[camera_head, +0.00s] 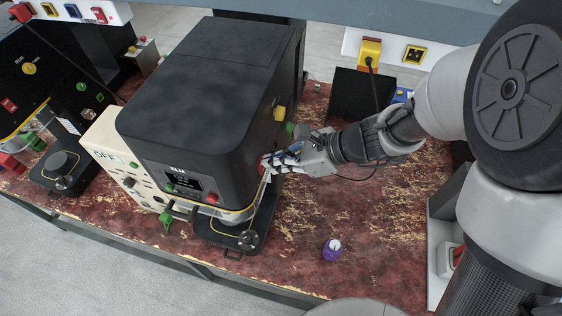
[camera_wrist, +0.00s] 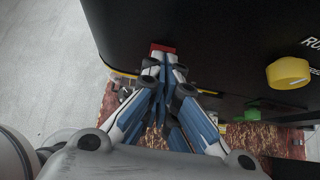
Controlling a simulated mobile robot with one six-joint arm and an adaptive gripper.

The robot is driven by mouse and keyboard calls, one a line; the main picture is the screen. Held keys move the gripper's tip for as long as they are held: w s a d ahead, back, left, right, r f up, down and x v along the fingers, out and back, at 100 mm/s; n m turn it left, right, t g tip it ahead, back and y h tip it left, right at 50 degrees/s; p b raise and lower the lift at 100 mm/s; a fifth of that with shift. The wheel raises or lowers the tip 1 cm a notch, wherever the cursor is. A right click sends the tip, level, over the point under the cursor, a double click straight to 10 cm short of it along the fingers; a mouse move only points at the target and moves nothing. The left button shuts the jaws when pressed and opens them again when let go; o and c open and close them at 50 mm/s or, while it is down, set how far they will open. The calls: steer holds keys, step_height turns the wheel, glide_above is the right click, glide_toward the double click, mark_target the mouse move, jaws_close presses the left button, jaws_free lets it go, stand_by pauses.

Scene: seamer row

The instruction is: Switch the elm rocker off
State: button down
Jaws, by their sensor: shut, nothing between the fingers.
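The black machine (camera_head: 205,90) with a small label that seems to read ELM stands on the worn red bench. A red part (camera_wrist: 163,48), which looks like the rocker, sits on its dark side face. In the head view only a bit of this red (camera_head: 262,168) shows beside my fingers. My gripper (camera_head: 270,163) is shut and empty, with its fingertips at the red part; it also shows in the wrist view (camera_wrist: 158,68). The fingers hide part of the rocker. I cannot tell whether they touch it or which way it is tipped.
A yellow knob (camera_wrist: 288,73) and a green part (camera_wrist: 262,113) are on the same side face. A purple object (camera_head: 332,250) stands on the bench (camera_head: 385,255) in front. A cream box (camera_head: 110,150) is left of the machine. Bench space right of it is mostly clear.

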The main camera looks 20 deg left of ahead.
steer(key=shift+r, duration=0.1)
steer(key=shift+r+p, duration=0.6)
steer(key=shift+r, duration=0.1)
